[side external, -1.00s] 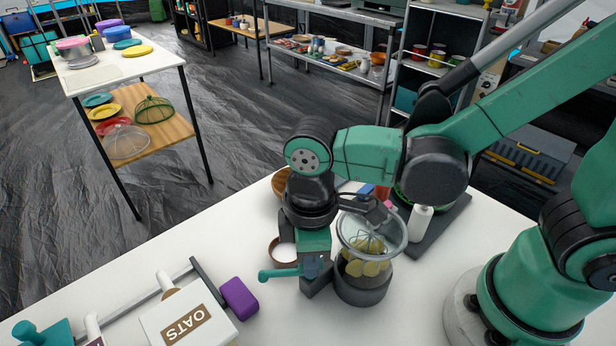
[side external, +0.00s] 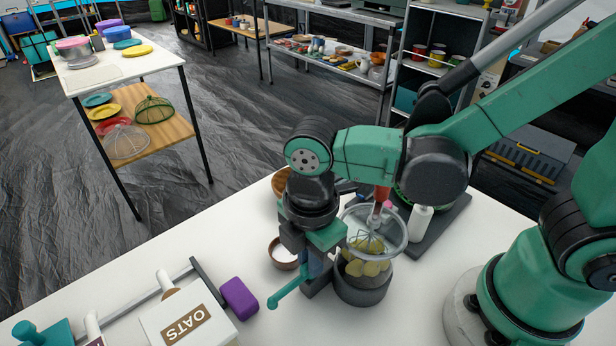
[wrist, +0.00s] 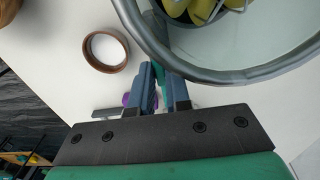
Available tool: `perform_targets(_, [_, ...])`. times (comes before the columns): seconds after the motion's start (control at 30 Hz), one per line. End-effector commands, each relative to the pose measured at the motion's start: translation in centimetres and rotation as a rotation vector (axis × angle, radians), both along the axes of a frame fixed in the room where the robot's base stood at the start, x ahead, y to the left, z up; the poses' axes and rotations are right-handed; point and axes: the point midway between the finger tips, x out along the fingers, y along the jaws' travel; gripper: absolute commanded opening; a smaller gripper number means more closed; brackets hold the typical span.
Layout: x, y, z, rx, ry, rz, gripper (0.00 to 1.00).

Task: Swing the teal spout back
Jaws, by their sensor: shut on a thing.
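The teal spout (side external: 286,290) juts out toward the lower left from the dark base of the glass dispenser (side external: 364,275). My gripper (side external: 316,264) is shut on the spout near its root, beside the glass. In the wrist view, both blue-grey fingers of my gripper (wrist: 162,80) stand on either side of a teal piece of the spout (wrist: 160,74). Most of the spout is hidden there by the fingers. The glass has a grey rim and holds yellow-green pieces and a wire whisk.
A small brown bowl with white contents (side external: 283,254) sits just behind the spout. A purple block (side external: 239,298) and an OATS box (side external: 186,318) lie to the left. A white bottle (side external: 420,222) stands right of the glass. White tabletop in front is clear.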

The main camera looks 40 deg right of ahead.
Motion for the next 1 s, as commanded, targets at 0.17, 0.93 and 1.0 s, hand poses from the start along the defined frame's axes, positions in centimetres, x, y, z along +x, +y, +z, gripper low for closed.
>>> perform_targets(0.17, [0.03,0.04,-0.02,0.002,-0.002,0.013,0.00])
perform_targets(0.93, [0.02,0.02,0.15,0.001,0.000,0.012,0.45])
perform_targets(1.0, [0.02,0.02,0.53,0.001,0.000,0.012,0.45])
